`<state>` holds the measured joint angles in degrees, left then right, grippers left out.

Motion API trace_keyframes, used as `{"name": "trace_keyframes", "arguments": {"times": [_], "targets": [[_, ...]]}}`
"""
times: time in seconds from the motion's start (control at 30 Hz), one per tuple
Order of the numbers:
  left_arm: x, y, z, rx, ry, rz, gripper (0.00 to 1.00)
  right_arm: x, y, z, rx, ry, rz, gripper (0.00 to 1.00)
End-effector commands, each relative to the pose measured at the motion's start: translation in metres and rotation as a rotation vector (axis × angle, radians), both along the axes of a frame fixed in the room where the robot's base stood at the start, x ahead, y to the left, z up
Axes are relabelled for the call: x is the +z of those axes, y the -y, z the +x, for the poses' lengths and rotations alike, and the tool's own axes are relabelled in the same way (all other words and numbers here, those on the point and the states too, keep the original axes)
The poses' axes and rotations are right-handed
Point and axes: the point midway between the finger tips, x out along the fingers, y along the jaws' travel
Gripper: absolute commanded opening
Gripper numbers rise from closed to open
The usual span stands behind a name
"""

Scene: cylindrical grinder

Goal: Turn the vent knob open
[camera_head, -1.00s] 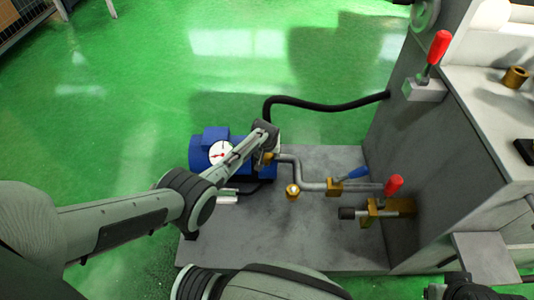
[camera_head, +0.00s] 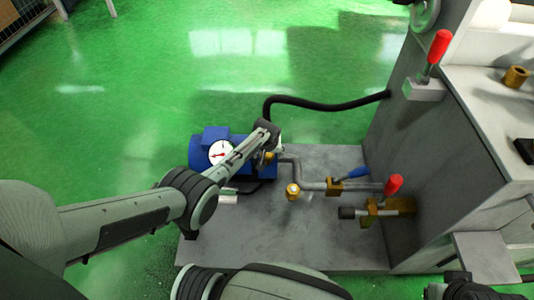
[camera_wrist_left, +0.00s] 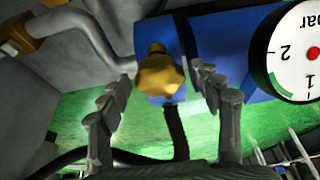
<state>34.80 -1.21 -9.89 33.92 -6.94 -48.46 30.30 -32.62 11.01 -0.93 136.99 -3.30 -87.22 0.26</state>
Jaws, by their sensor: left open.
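The vent knob is a small brass, lobed knob (camera_wrist_left: 158,75) on the end of a blue cylindrical body (camera_wrist_left: 228,45) in the left wrist view. In the head view the knob (camera_head: 268,157) shows as a small brass spot, partly hidden by my gripper. My left gripper (camera_head: 267,140) is at the right end of the blue unit. In the left wrist view its open fingers (camera_wrist_left: 162,80) stand on either side of the knob, with visible gaps. A dark part of my right arm shows at the bottom right of the head view; its jaws cannot be made out.
A white pressure gauge (camera_head: 221,152) sits on the blue unit close by my left gripper. A grey pipe (camera_head: 305,184), a blue-handled valve (camera_head: 352,175) and a red-handled valve (camera_head: 393,185) lie to the right. A black hose (camera_head: 325,105) runs behind to the machine.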

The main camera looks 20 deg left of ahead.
Motion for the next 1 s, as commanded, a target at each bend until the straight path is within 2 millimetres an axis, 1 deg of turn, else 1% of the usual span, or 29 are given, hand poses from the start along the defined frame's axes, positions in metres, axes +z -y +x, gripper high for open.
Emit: {"name": "trace_keyframes", "arguments": {"times": [0.17,0.27,0.37,0.47,0.8,0.9,1.0], "targets": [[0.002,0.000,0.000,-0.001,0.001,0.001,0.65,0.001,0.000,0.000,-0.002,0.001,0.001,0.00],[0.006,0.001,-0.002,-0.001,0.001,0.000,0.65,0.001,0.000,0.000,-0.001,0.001,0.000,0.00],[0.015,0.002,-0.005,0.000,0.002,0.000,0.65,0.000,0.000,0.000,-0.001,0.000,0.000,0.00],[0.027,0.003,-0.011,0.000,0.004,-0.001,0.65,0.000,0.000,0.000,-0.001,0.000,0.000,0.00],[0.083,0.010,-0.033,0.000,0.004,-0.001,0.65,0.000,0.000,0.000,0.000,0.000,0.000,0.00],[0.097,0.012,-0.038,0.000,0.002,0.000,0.65,0.000,0.000,0.000,0.000,0.000,0.000,0.00],[0.105,0.013,-0.042,0.000,0.000,-0.001,0.65,0.000,0.000,0.000,0.000,0.000,0.000,0.00]]}}
